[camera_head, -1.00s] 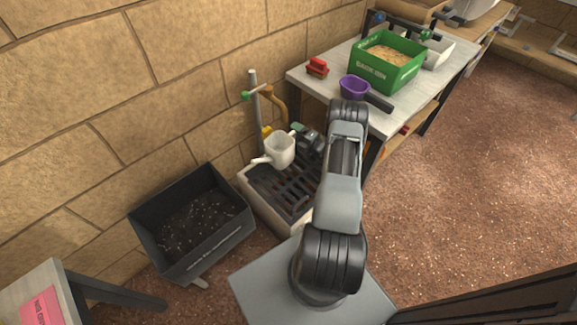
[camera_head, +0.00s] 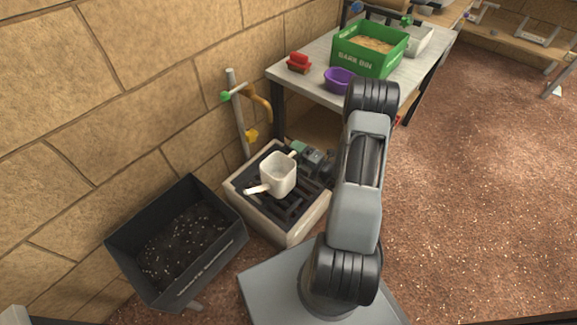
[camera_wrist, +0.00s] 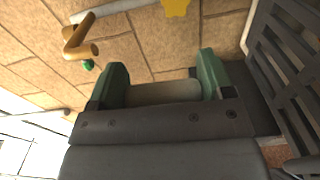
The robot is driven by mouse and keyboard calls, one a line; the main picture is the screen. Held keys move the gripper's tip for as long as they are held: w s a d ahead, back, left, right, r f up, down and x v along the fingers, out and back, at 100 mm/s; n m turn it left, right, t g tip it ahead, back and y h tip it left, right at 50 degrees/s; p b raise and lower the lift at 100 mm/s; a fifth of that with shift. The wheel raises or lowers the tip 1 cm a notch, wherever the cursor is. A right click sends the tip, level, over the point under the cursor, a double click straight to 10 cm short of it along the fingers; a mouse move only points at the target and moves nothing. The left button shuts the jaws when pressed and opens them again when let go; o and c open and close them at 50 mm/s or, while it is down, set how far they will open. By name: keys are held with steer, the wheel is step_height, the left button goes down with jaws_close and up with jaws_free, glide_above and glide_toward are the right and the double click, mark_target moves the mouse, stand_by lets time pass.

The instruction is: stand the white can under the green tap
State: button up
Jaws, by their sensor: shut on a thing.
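The white can (camera_head: 279,178), with a spout pointing left, is upright over the dark slatted grate (camera_head: 262,212) of a pale-sided stand. I cannot tell if it touches the slats. My gripper (camera_head: 299,150), with green fingertips, is shut on the can's right-rear side. The wrist view shows a pale bar-like part of the can (camera_wrist: 163,92) between the fingertips (camera_wrist: 165,84); the rest is hidden. The tap with a green knob (camera_head: 226,97) is on a grey upright pipe by the wall. Its ochre spout (camera_head: 259,101) bends down behind and above the can, slightly left of it.
A black bin (camera_head: 190,240) of dark soil stands left of the stand. A table at the back holds a red object (camera_head: 299,63), a purple pot (camera_head: 338,80) and a green box (camera_head: 369,50). A yellow fitting (camera_head: 251,136) sits low on the pipe. Open floor lies right.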

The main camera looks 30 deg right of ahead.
steer(key=w+d+f+b, duration=0.1)
steer(key=w+f+b, duration=0.1)
steer(key=w+f, duration=0.1)
steer(key=w+d+f+b, duration=0.1)
steer(key=w+f+b, duration=0.2)
steer(key=w, duration=0.2)
steer(key=w+d+f+b, duration=0.1)
steer(key=w+f+b, duration=0.1)
steer(key=w+f, duration=0.1)
steer(key=shift+w+d+f+b, duration=0.1)
steer(key=shift+w+b, duration=0.1)
steer(key=shift+w, duration=0.25)
steer(key=shift+w+f+b, duration=0.1)
steer(key=shift+w+b, duration=0.05)
steer(key=shift+w, duration=0.25)
steer(key=shift+w+f+b, duration=0.15)
steer(key=shift+f+b, duration=0.6)
steer(key=shift+f, duration=0.85)
steer(key=shift+f, duration=0.15)
steer(key=o, duration=1.1)
steer(key=shift+c, duration=0.2)
